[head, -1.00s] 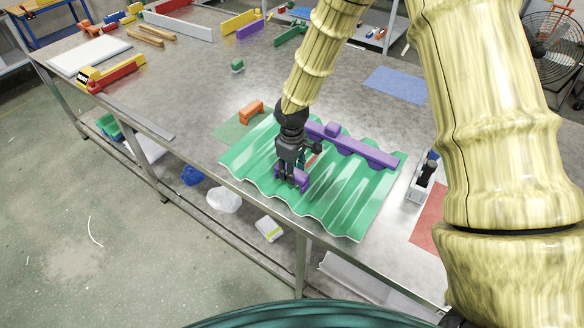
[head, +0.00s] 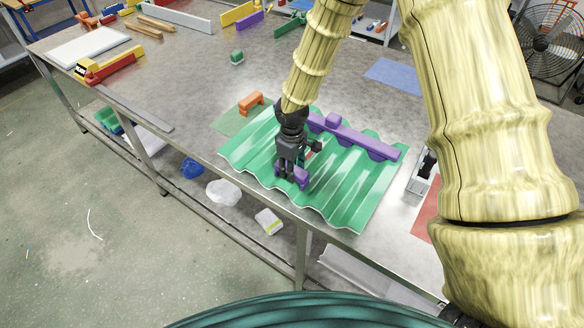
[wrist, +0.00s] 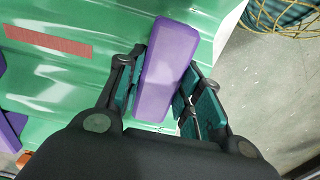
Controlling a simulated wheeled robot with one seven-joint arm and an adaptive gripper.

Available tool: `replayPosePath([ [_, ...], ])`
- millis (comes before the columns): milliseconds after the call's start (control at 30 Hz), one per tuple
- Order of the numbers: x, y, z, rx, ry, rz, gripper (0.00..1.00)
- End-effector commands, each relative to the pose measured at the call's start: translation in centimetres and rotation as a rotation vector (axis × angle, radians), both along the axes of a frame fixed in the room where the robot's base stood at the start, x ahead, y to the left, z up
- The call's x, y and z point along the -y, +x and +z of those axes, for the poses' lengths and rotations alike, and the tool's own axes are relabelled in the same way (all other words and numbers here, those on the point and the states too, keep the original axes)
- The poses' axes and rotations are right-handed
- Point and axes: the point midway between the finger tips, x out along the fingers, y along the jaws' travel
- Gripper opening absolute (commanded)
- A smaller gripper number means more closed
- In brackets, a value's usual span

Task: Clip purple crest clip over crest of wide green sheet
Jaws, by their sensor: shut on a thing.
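The wide green sheet (head: 347,190) lies on the grey metal bench with its wavy edge along the front side. My gripper (head: 290,178) points down over the left part of the sheet, near its front edge. It is shut on the purple crest clip (head: 302,176), which also shows between the fingers in the wrist view (wrist: 166,70). The clip is at or just above the sheet's surface; I cannot tell whether it is seated on a crest. The fingers hide part of it.
A long purple bar (head: 355,138) lies across the back of the sheet. An orange clip (head: 251,101) sits on a dark green mat (head: 232,123) at the left. A grey holder (head: 420,176) stands at the right. The bench's front edge is close to the sheet.

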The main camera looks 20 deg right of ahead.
Motion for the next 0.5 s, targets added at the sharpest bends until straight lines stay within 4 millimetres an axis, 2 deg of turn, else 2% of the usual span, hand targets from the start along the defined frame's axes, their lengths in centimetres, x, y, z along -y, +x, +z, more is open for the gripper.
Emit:
replayPosePath([
  [267, 0.00, 0.00, -0.32, 0.000, 0.000, 0.000, 0.09],
  [300, 0.01, 0.01, -0.29, 0.000, 0.000, 0.000, 0.42],
  [400, 0.01, 0.01, -0.28, 0.000, 0.000, 0.000, 0.60],
  [500, 0.00, 0.00, -0.28, 0.000, 0.000, 0.000, 0.60],
])
